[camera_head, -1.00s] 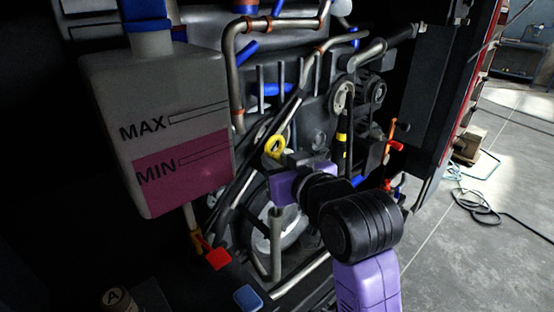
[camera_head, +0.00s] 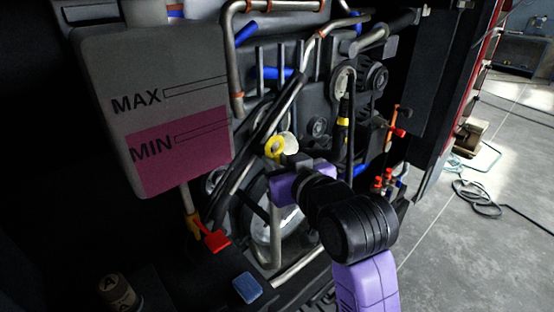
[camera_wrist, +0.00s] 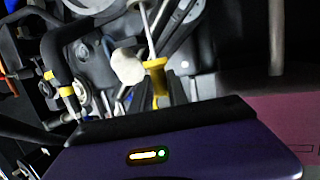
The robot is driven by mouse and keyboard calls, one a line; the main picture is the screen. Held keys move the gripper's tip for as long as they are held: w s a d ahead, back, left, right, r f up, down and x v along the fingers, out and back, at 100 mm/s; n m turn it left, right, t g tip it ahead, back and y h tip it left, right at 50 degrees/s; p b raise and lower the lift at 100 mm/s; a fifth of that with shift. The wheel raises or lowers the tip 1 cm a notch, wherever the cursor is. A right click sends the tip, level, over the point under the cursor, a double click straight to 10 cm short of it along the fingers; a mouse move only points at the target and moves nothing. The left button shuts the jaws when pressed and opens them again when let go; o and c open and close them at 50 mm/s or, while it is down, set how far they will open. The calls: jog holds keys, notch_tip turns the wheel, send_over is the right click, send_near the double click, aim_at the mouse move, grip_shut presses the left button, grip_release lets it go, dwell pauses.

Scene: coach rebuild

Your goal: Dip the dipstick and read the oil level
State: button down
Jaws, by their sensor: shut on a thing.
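The dipstick's yellow ring handle (camera_head: 274,147) shows at the tip of my gripper (camera_head: 286,160) in the head view, in front of the engine. In the wrist view, the yellow handle (camera_wrist: 155,76) is between the dark fingers of my gripper (camera_wrist: 157,92), which is shut on it. A thin metal rod runs up from the handle in that view. Its far end is out of view, and I cannot tell whether it is in a tube. A pale, rounded, cloth-like thing (camera_head: 290,142) is close beside the handle; it also shows in the wrist view (camera_wrist: 128,66).
A translucent tank (camera_head: 100,70) with MAX and MIN marks and pink fluid hangs at left. Pipes (camera_head: 233,65) and pulleys (camera_head: 372,76) crowd the engine. A red lever (camera_head: 214,240), a blue block (camera_head: 247,288) and a canister (camera_head: 119,292) are low down. Open floor lies right.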

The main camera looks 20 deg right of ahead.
jog(key=shift+f+b, duration=0.35)
jog(key=shift+f, duration=0.4)
notch_tip(320, 180, down, 6)
jog(key=b, duration=0.3)
dwell(2.7)
notch_tip(320, 180, up, 27)
jog(key=p, duration=1.9)
jog(key=shift+p, duration=0.35)
dwell(1.1)
